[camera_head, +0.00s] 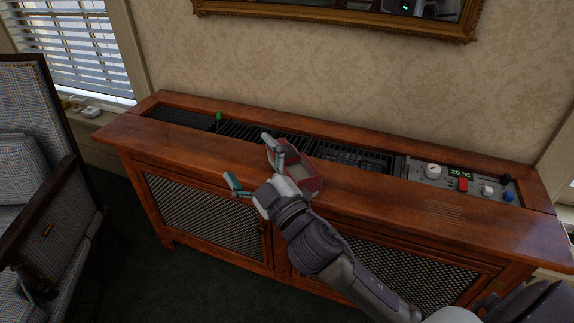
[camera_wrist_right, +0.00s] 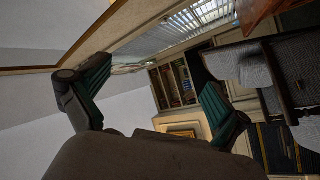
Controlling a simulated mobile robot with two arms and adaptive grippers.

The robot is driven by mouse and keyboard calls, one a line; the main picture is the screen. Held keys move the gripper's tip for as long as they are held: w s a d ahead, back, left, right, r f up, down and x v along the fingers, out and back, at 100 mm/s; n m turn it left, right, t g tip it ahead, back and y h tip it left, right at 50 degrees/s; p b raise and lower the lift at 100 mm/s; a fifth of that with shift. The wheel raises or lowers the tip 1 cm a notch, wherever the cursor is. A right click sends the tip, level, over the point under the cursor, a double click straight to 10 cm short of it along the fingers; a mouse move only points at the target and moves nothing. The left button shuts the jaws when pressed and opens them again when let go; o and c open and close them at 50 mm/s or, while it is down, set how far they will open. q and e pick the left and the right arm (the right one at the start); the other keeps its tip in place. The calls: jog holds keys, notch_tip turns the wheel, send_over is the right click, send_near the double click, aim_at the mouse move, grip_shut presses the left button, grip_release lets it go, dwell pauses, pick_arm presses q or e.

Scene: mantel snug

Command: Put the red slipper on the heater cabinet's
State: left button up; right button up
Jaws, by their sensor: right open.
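The wooden heater cabinet (camera_head: 200,148) stands against the wall, with dark grilles let into its top. A small red open-topped thing with a pale inside (camera_head: 312,184) sits on the cabinet top near the middle; I cannot tell for sure that it is the slipper. My right gripper (camera_head: 251,160) is open above the cabinet's front edge, just left of the red thing and partly in front of it. In the right wrist view its two teal-tipped fingers (camera_wrist_right: 157,95) are spread with nothing between them. My left gripper is out of view.
A control panel on the cabinet's right has a white dial (camera_head: 433,170), a display (camera_head: 460,172), a red button (camera_head: 463,185) and a blue knob (camera_head: 508,196). A green tab (camera_head: 219,118) stands by the left grille. A plaid armchair (camera_head: 35,200) is at left.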

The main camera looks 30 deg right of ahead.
jog(key=s+a+r+n+g+y, duration=0.2)
jog(key=a+r+n+g+y, duration=0.55)
jog(key=n+y, duration=0.75)
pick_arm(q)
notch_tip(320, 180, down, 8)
pick_arm(e)
jog(key=n+g+h, duration=0.9)
jog(key=n+h, duration=0.1)
jog(key=h, duration=0.9)
send_near(291, 158)
jog(key=x, duration=0.1)
jog(key=b+x, duration=0.1)
jog(key=x, duration=0.2)
jog(key=shift+s+f, duration=0.2)
jog(key=shift+f, duration=0.2)
jog(key=shift+w+b+x, duration=0.15)
jog(key=shift+b+x, duration=0.2)
jog(key=shift+x, duration=1.15)
jog(key=shift+w+b+x, duration=0.15)
jog(key=shift+b+x, duration=0.15)
jog(key=shift+x, duration=1.15)
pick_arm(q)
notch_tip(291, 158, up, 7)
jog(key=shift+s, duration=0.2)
pick_arm(e)
jog(key=shift+r, duration=0.15)
jog(key=shift+c, duration=0.2)
